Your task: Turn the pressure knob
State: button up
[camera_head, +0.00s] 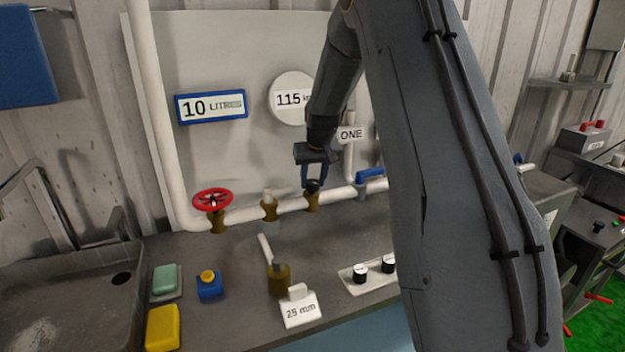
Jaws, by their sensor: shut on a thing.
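The pressure knob (313,187) is a small black knob on top of a brass valve body (312,203) on the white pipe. My gripper (314,183) points down from above, with its blue-grey fingers shut around the knob. The fingers hide part of the knob, so its turn angle cannot be told. A round white gauge (287,99) behind my arm reads 115, with its unit partly covered by the arm.
A blue lever (370,175) is to the right. A "10 LITRES" sign (212,107) hangs behind. A "25 mm" card (300,308) stands on the bench. My arm hides much of the right side.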

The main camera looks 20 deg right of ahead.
jog(key=n+y+b, duration=0.1)
jog(key=n+b, duration=0.1)
jog(key=n+y+b, duration=0.1)
jog(key=n+b, duration=0.1)
jog(key=n, duration=0.1)
jog(key=shift+w+d+f+n+b, duration=0.1)
jog(key=shift+w+d+n+b, duration=0.1)
jog(key=shift+n+b, duration=0.1)
jog(key=n+b, duration=0.2)
jog(key=n+g+y+b, duration=0.1)
jog(key=n+b, duration=0.1)
jog(key=shift+s+d+n+y, duration=0.1)
jog(key=shift+n+y, duration=0.2)
jog(key=o, duration=1)
jog(key=shift+o, duration=0.2)
jog(key=b+v, duration=0.2)
jog(key=v, duration=0.6)
